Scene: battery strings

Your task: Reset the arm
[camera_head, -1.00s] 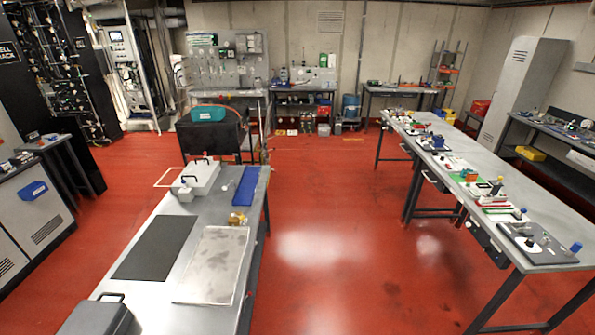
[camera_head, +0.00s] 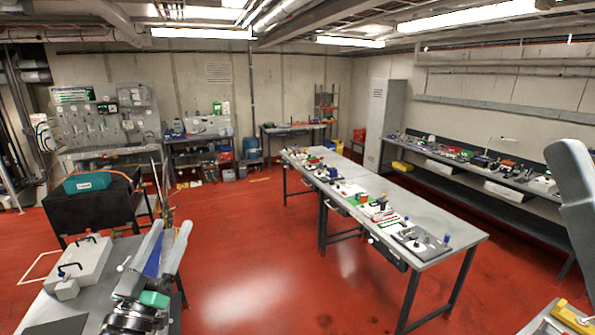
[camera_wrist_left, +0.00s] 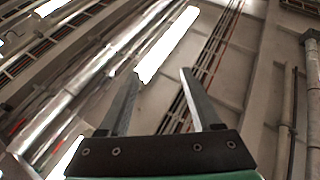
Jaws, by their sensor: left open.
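My left gripper (camera_head: 170,229) is raised in the lower left of the head view, its two fingers pointing up. The fingers are spread apart with nothing between them. In the left wrist view, my left gripper (camera_wrist_left: 158,74) shows both fingers apart and empty, pointing at the ceiling and wall. A grey part of my right arm (camera_head: 572,190) shows at the right edge of the head view; its gripper is not seen.
A long table (camera_head: 440,243) with small parts stands at centre right. Red floor (camera_head: 260,270) lies clear between them. A yellow item (camera_head: 572,316) sits at bottom right.

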